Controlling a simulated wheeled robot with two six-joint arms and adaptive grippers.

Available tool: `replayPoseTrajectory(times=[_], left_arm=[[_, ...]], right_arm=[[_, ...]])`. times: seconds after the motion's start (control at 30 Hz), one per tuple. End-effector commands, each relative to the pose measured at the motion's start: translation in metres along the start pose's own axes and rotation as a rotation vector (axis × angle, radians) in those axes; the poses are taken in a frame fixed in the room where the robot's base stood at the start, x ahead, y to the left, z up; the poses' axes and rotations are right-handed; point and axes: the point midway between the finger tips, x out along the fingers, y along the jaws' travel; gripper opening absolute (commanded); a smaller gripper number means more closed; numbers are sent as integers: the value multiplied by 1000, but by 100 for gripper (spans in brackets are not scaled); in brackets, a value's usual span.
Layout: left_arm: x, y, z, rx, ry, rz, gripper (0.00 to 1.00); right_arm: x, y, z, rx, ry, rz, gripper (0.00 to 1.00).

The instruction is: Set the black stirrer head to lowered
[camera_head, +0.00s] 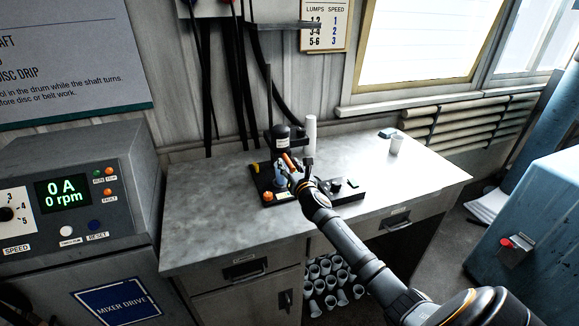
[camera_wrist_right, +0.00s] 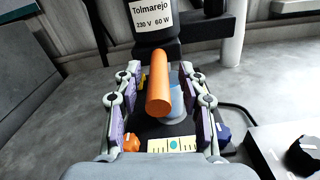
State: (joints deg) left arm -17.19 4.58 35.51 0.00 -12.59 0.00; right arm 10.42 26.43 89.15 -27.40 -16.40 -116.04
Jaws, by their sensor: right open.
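The black stirrer head (camera_head: 279,133) is on an upright stand on the bench; its lower body and white label show in the right wrist view (camera_wrist_right: 155,42). An orange handle (camera_wrist_right: 158,97) sticks out below it toward the wrist camera. My right gripper (camera_head: 291,170) is at the front of the stirrer. In the wrist view its fingers (camera_wrist_right: 160,78) are open, one on each side of the orange handle, with gaps visible. A pale blue vessel (camera_wrist_right: 176,103) is partly hidden behind the handle. My left gripper is not in view.
The stirrer's dark base carries an orange knob (camera_wrist_right: 131,145) and a blue knob (camera_wrist_right: 223,133). A white cylinder (camera_head: 310,133) stands close on the right. The bench's left part (camera_head: 205,205) is clear.

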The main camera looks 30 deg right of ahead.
Motion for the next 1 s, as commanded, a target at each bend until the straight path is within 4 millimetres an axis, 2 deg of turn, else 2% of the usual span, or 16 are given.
replayPoseTrajectory(times=[0.17,0.4,0.6,0.73,1.0], left_arm=[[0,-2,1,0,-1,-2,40],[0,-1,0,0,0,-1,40],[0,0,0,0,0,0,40],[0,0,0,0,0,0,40],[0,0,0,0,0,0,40]], right_arm=[[-14,0,0,-5,0,2,41],[-72,0,-1,-8,3,3,41],[-109,0,-1,-4,3,1,41],[-119,0,-1,-1,2,0,41],[-120,0,0,1,0,0,41]])
